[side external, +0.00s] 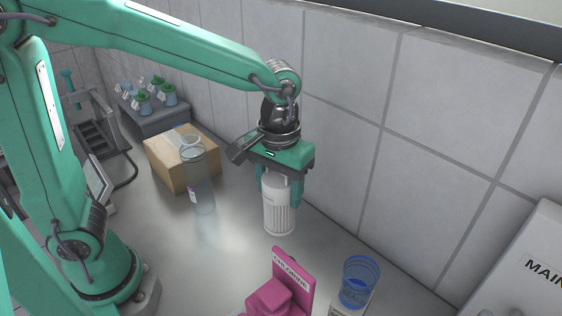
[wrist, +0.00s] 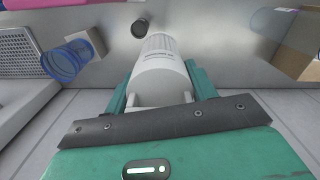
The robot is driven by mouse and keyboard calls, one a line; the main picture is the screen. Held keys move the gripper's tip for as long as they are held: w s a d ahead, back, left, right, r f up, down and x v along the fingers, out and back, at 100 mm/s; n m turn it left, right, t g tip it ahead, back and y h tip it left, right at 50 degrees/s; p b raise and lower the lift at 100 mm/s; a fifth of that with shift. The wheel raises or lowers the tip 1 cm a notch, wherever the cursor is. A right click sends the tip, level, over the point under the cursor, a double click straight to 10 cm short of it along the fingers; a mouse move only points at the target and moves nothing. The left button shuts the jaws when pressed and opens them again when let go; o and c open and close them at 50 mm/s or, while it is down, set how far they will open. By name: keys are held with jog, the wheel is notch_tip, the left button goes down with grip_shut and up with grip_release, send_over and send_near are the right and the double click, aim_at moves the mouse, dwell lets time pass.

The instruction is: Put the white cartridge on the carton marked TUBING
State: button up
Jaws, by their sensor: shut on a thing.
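The white cartridge (side external: 279,207) is a ribbed cylinder, held upright between the fingers of my gripper (side external: 280,188). In the wrist view the cartridge (wrist: 158,72) sits between the green fingers of my gripper (wrist: 160,90). In the side view its lower end appears above the grey bench, but the exact gap is hard to tell. A brown cardboard carton (side external: 165,163) stands on the bench to the left of my gripper. Its marking cannot be read here. A carton (wrist: 298,30) shows partly at the right edge of the wrist view.
A clear bottle (side external: 200,180) stands in front of the carton. A pink CHLORINE holder (side external: 292,268) and a blue cup (side external: 360,275) are at the front. The tiled wall is close behind my gripper.

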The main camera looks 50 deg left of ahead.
jog(key=w+a+r+n, duration=0.2)
jog(key=w+a+n, duration=0.15)
jog(key=a, duration=0.35)
jog(key=w+a+r+n, duration=0.2)
jog(key=a+n, duration=0.3)
jog(key=a, duration=0.3)
jog(key=s+a+r+n, duration=0.1)
jog(key=a+n, duration=0.3)
jog(key=a, duration=0.4)
jog(key=s+a+r+n, duration=0.2)
jog(key=a+r+n, duration=0.2)
jog(key=a, duration=0.5)
jog(key=shift+r+n, duration=0.15)
jog(key=shift+n, duration=0.5)
jog(key=shift+s+a, duration=0.15)
jog(key=s+a+f, duration=0.2)
jog(key=a+f, duration=0.5)
jog(key=a, duration=0.4)
jog(key=shift+a, duration=0.15)
jog(key=shift+s+f, duration=0.1)
jog(key=shift+f, duration=1.9)
jog(key=shift+f, duration=0.1)
